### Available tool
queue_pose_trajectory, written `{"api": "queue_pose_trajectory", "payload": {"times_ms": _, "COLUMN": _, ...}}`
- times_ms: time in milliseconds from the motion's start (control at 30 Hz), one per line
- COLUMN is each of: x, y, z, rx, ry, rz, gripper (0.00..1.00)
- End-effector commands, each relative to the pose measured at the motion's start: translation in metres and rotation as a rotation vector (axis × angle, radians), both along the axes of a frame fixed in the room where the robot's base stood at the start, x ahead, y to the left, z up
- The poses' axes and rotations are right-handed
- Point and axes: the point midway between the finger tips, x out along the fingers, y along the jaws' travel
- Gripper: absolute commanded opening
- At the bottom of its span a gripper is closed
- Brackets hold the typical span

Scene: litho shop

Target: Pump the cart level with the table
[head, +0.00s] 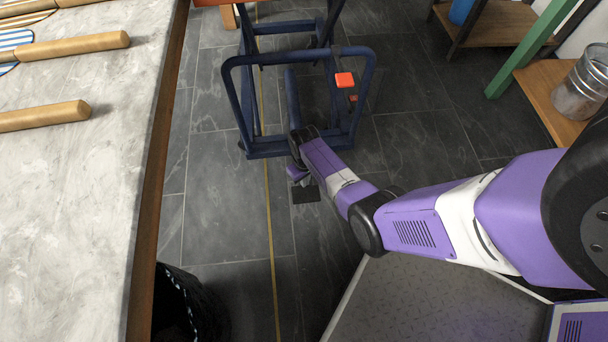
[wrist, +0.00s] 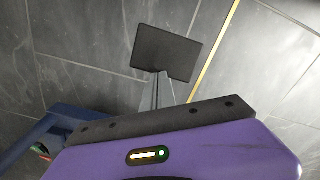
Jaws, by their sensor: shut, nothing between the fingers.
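The cart (head: 300,100) shows in the head view as a blue tubular frame with a looped handle and crossed legs, standing on the floor right of the table (head: 80,190). Its upper deck is mostly out of view, so I cannot compare heights. A dark square foot pedal (head: 305,195) lies low at the cart's near end; it also shows in the wrist view (wrist: 167,52). My gripper (head: 300,184) is shut and empty, low down by the pedal. In the wrist view its thin fingertips (wrist: 162,76) overlap the pedal's near edge; I cannot tell whether they touch it.
A red-orange tab (head: 345,79) sits on the cart's handle. Wooden-handled tools (head: 65,47) lie on the table. A dark bin (head: 180,305) stands below its edge. A shelf with a metal bucket (head: 583,85) is at right. The tiled floor between is clear.

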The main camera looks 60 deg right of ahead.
Motion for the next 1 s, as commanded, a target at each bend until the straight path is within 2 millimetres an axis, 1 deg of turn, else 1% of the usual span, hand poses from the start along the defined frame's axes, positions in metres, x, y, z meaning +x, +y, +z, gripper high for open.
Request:
{"api": "queue_pose_trajectory", "payload": {"times_ms": 167, "x": 0.0, "y": -0.001, "z": 0.008, "rx": -0.001, "ry": -0.001, "rz": 0.0, "gripper": 0.0}}
{"api": "queue_pose_trajectory", "payload": {"times_ms": 600, "x": -0.001, "y": 0.0, "z": 0.064, "rx": 0.0, "ry": 0.001, "rz": 0.0, "gripper": 0.0}}
{"api": "queue_pose_trajectory", "payload": {"times_ms": 667, "x": -0.001, "y": 0.0, "z": 0.07, "rx": 0.0, "ry": 0.001, "rz": 0.0, "gripper": 0.0}}
{"api": "queue_pose_trajectory", "payload": {"times_ms": 733, "x": -0.001, "y": 0.0, "z": 0.072, "rx": 0.001, "ry": 0.002, "rz": 0.0, "gripper": 0.0}}
{"api": "queue_pose_trajectory", "payload": {"times_ms": 1000, "x": -0.001, "y": 0.0, "z": 0.07, "rx": 0.0, "ry": 0.001, "rz": 0.0, "gripper": 0.0}}
